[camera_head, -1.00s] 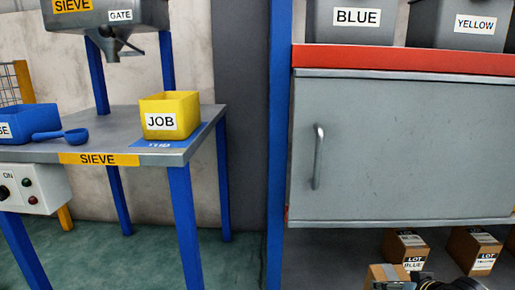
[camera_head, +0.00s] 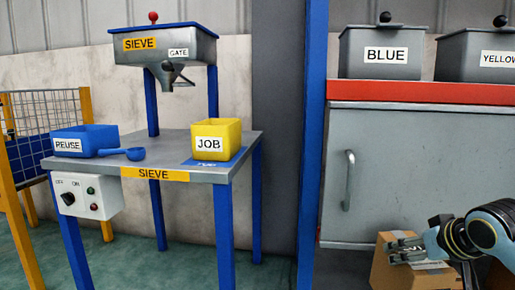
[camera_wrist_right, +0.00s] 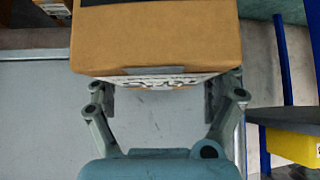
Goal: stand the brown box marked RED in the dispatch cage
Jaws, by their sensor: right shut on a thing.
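A brown box (camera_head: 395,277) is held in my right gripper (camera_head: 405,252) at the bottom right of the head view, in front of the grey cabinet. It also fills the top of the right wrist view (camera_wrist_right: 160,38), between the two fingers (camera_wrist_right: 165,95). Its white label is partly hidden and I cannot read the marking. My left gripper is not in view.
The sieve table (camera_head: 175,166) stands between the cage and the cabinet (camera_head: 400,150). It carries a blue REUSE tub (camera_head: 85,140), a blue scoop (camera_head: 135,154) and a yellow JOB tub (camera_head: 217,140). A blue post (camera_head: 312,130) edges the cabinet. Green floor is clear before the table.

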